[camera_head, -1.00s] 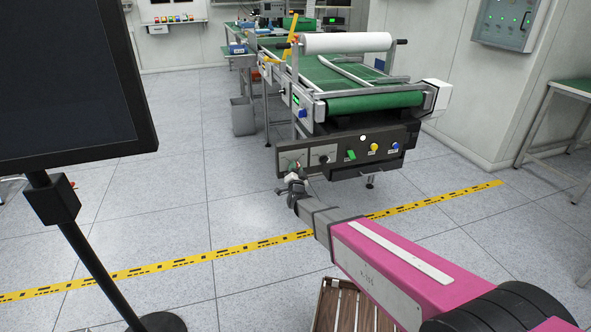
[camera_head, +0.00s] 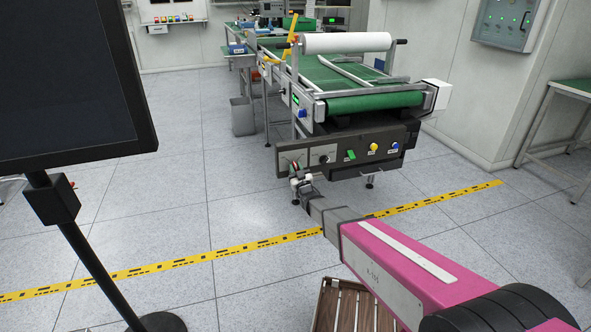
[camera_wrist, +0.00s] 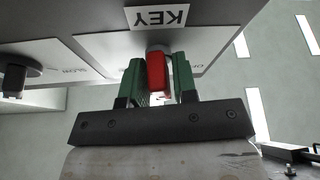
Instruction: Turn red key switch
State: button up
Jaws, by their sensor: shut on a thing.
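The red key switch (camera_wrist: 156,72) shows in the wrist view, set in a light panel under a "KEY" label (camera_wrist: 157,17). My gripper (camera_wrist: 158,85) has a green finger on each side of the red key and is shut on it. In the head view my gripper (camera_head: 301,183) is at the left end of the dark control panel (camera_head: 345,158) on the front of the conveyor machine. The key is mostly hidden there by my gripper.
A black knob (camera_wrist: 18,75) on a neighbouring plate is to the left in the wrist view. A green switch (camera_head: 351,155), a yellow button (camera_head: 374,147) and a blue button (camera_head: 395,146) are farther right on the panel. A dark monitor (camera_head: 70,80) stands at left.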

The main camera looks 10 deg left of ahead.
jog(key=n+g+y, duration=0.1)
jog(key=n, duration=0.2)
jog(key=n+g, duration=0.1)
jog(key=n, duration=0.2)
jog(key=n+g+y, duration=0.1)
jog(key=n+g, duration=0.1)
jog(key=n, duration=0.1)
jog(key=shift+n+y, duration=0.3)
jog(key=shift+n, duration=0.1)
jog(key=o, duration=0.7)
jog(key=v, duration=1)
jog(key=shift+s+d, duration=0.3)
jog(key=shift+d, duration=0.05)
jog(key=shift+d, duration=0.1)
